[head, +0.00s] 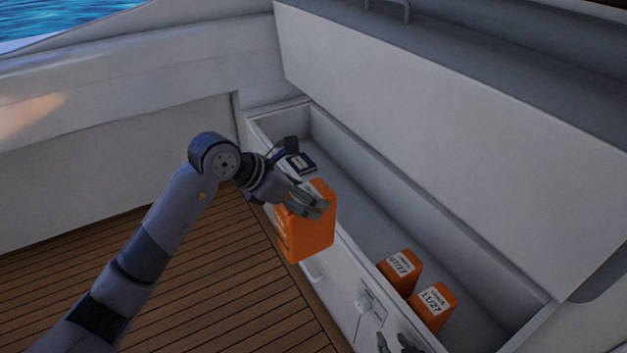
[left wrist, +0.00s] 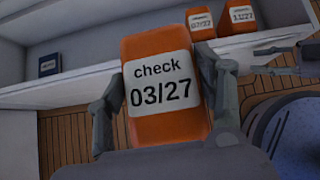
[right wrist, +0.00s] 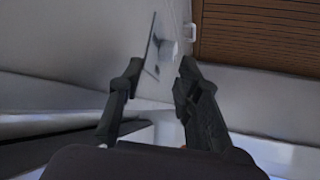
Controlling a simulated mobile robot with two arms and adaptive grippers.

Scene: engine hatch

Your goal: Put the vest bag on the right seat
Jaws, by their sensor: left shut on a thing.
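My left gripper (head: 314,207) is shut on an orange bag (head: 310,238) and holds it over the front edge of the open white hatch bin. In the left wrist view the same bag (left wrist: 165,115) sits between the two fingers (left wrist: 168,100), its white label reading "check 03/27". My right gripper (head: 396,345) shows only in part at the bottom of the head view. In the right wrist view its fingers (right wrist: 155,88) are apart with nothing between them. I cannot pick out the right seat for certain.
Two more orange bags with white labels, one (head: 400,270) beside the other (head: 434,305), stand in the bin (head: 345,185). A dark blue box (head: 301,163) lies at its far end. The raised lid (head: 450,120) stands behind. Wooden deck (head: 200,290) is clear at left.

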